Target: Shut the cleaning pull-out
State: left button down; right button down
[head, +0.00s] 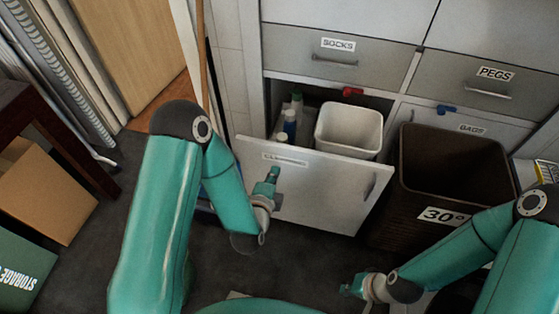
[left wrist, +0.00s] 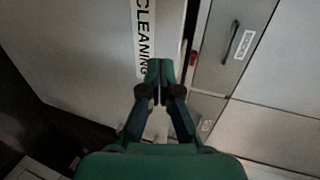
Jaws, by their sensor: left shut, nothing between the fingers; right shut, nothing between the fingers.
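The cleaning pull-out (head: 325,195) stands open below the SOCKS drawer, its pale front panel out from the cabinet. A white bin (head: 348,130) and several bottles (head: 290,122) are inside it. In the left wrist view its front panel (left wrist: 95,60) fills the left side, with the CLEANING label (left wrist: 146,35) close to my fingers. My left gripper (head: 272,176) is shut and empty in front of the panel's left part; it also shows in the left wrist view (left wrist: 160,66). I cannot tell whether it touches. My right gripper (head: 348,289) is shut and empty, low over the floor.
A dark brown laundry basket (head: 450,175) marked 30° stands right of the pull-out. The SOCKS drawer (head: 300,48) and PEGS drawer (head: 485,85) above look shut. Dark floor (head: 300,260) is open before the pull-out.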

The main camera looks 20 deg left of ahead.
aim_at(283, 152)
pick_arm(q)
jog(key=x, duration=0.4)
jog(key=r+x, duration=0.1)
jog(key=x, duration=0.1)
jog(key=shift+w, duration=0.45)
pick_arm(e)
jog(key=shift+r, duration=0.15)
